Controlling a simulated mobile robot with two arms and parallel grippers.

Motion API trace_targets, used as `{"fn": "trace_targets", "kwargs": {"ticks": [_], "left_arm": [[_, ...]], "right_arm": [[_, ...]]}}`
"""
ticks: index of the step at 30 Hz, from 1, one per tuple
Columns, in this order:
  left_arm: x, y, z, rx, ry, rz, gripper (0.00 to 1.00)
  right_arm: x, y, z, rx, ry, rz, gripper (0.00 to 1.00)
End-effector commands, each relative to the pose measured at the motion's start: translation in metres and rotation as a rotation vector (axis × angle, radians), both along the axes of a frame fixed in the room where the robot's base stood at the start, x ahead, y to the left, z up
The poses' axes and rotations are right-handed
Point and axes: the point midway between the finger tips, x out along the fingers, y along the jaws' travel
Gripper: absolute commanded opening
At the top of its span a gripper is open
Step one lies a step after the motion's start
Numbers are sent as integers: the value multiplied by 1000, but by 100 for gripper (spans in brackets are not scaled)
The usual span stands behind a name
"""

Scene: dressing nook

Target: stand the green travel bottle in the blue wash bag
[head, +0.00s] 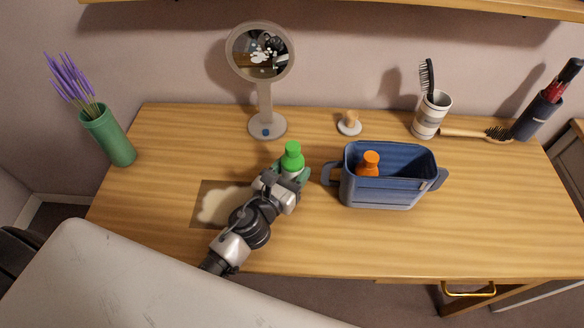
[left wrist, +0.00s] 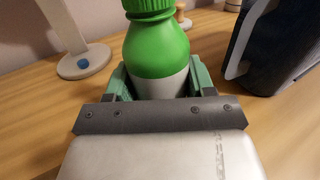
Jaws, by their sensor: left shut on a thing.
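The green travel bottle (head: 292,158) has a green cap and shoulder and a pale lower body. It stands upright left of the wash bag in the head view. My left gripper (head: 289,174) is shut on it, and the left wrist view shows the bottle (left wrist: 156,50) between the two green fingers. Its base is hidden by the gripper. The blue wash bag (head: 382,194) stands open on the table to the right, with an orange-capped bottle (head: 368,163) inside at its left part. The bag's dark side (left wrist: 275,45) shows at right in the left wrist view. My right gripper is not in view.
A green vase (head: 109,136) is at left.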

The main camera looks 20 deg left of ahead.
Motion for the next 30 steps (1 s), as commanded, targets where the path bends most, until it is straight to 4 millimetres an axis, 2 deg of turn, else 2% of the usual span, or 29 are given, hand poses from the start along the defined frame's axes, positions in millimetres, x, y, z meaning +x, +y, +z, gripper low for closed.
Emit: {"fn": "trace_targets", "kwargs": {"ticks": [2, 3, 8, 16, 20, 21, 30], "left_arm": [[0, 0, -4, 1, -1, 0, 28], [0, 0, -4, 1, 0, 0, 55], [0, 0, -3, 0, 0, 0, 79], [0, 0, -2, 0, 0, 0, 79], [0, 0, 6, 0, 0, 0, 79], [-7, 2, 0, 1, 3, 0, 79], [-69, 15, -3, 0, 3, 0, 79]], "right_arm": [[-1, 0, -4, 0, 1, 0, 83], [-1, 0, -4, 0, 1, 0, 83], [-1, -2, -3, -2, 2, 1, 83], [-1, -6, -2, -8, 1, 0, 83], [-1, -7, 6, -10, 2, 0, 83], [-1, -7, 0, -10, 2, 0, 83], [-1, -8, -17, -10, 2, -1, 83]]}}
